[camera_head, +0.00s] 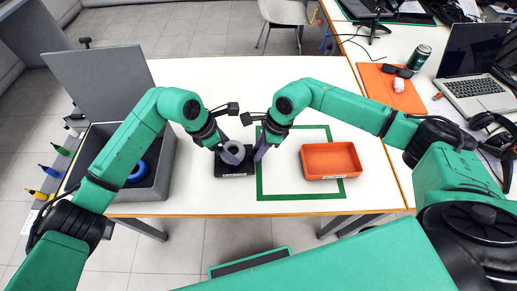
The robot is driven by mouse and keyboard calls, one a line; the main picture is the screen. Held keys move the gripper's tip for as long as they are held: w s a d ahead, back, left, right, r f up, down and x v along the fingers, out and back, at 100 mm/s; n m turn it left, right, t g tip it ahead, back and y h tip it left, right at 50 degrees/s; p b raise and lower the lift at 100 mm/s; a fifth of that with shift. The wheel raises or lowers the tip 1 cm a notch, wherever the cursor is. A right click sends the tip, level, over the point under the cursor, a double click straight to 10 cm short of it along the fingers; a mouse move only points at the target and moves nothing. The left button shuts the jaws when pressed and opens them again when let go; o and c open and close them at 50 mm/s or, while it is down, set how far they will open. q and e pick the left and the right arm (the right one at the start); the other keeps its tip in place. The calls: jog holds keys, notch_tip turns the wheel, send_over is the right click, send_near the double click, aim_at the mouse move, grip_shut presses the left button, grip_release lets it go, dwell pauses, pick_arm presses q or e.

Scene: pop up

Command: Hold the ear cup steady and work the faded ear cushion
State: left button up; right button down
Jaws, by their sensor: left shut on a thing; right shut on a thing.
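The ear cup (236,172) sits on the white table, on or in a black base, with a grey ring-like cushion (233,153) at its top. My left gripper (226,150) comes in from the left and is shut at the cushion's left and upper side. My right gripper (258,152) is shut at the ear cup's right side. The grippers hide part of the cushion and cup, so I cannot tell exactly which part each one grips.
An orange tray (331,176) stands at the right, partly inside a green taped square (300,194). An open grey box (157,180) at the left holds a blue ring (138,172). A side table with a laptop (470,85) is at the right. The table's back is clear.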

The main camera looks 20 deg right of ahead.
pick_arm(q)
jog(key=shift+r, duration=0.35)
jog(key=shift+s+r, duration=0.1)
jog(key=shift+r, duration=2.25)
pick_arm(e)
jog(key=c, duration=0.6)
grip_release()
pick_arm(q)
jog(key=w+a+r, duration=0.1)
jog(key=a+r, duration=0.5)
jog(key=shift+w, duration=0.1)
pick_arm(e)
jog(key=v, duration=1.2)
